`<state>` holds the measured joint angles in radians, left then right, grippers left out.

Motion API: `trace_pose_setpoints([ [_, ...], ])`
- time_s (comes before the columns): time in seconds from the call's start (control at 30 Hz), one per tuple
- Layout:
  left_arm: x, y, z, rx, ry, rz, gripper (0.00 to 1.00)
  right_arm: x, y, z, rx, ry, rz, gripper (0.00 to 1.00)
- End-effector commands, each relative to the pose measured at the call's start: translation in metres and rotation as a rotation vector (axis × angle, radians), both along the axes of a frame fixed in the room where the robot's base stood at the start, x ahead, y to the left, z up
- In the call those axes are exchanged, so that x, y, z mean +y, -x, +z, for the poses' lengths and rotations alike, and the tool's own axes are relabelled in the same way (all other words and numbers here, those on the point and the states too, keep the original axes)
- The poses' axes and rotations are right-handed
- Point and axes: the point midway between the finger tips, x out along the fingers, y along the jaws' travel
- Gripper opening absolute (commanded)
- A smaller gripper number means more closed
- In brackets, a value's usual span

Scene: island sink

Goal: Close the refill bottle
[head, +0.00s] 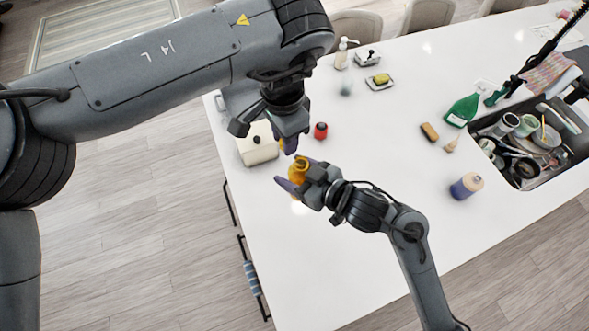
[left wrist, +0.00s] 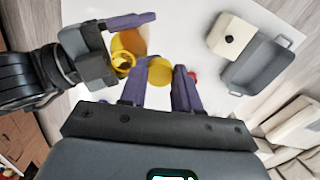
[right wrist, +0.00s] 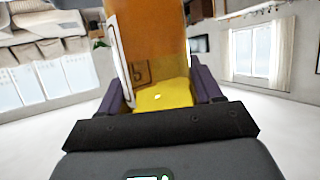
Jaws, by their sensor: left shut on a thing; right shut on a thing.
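The refill bottle (head: 299,171) is orange and sits between the fingers of my right gripper (head: 296,182), which is shut on it above the counter. In the left wrist view the bottle (left wrist: 130,43) shows its yellow neck and opening, bare of a cap. It fills the upper middle of the right wrist view (right wrist: 152,40), with a yellow part low between the fingers. My left gripper (head: 288,143) is shut on a round yellow cap (left wrist: 160,71), which shows between its purple fingers. The cap is beside the bottle's neck; whether they touch is unclear.
A cream lid with a black knob (head: 258,149) and a grey pan (left wrist: 260,70) lie to the left. A red jar (head: 320,131) stands close behind the grippers. The front counter is clear.

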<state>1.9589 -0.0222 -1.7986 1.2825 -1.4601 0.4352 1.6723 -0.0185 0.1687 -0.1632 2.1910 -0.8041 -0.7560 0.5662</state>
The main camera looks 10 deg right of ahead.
Motion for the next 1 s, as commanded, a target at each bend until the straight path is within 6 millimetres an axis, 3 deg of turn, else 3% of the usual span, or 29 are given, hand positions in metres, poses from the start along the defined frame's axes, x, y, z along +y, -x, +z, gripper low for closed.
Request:
trace_pose_setpoints([
  [0.03, -0.006, 0.005, 0.014, -0.006, -0.002, 0.034, 0.04, 0.000, 0.000, 0.000, -0.001, -0.001, 0.000, 0.10],
  [0.2, -0.018, 0.025, 0.044, -0.004, -0.001, 0.149, 0.04, 0.000, 0.000, 0.000, -0.001, -0.001, 0.000, 0.10],
  [0.4, -0.022, 0.039, 0.060, -0.001, 0.000, 0.232, 0.04, 0.000, 0.000, 0.000, -0.001, -0.001, 0.000, 0.10],
  [1.0, -0.023, 0.042, 0.058, 0.002, 0.001, 0.250, 0.04, 0.000, 0.000, 0.000, -0.001, -0.001, 0.000, 0.10],
])
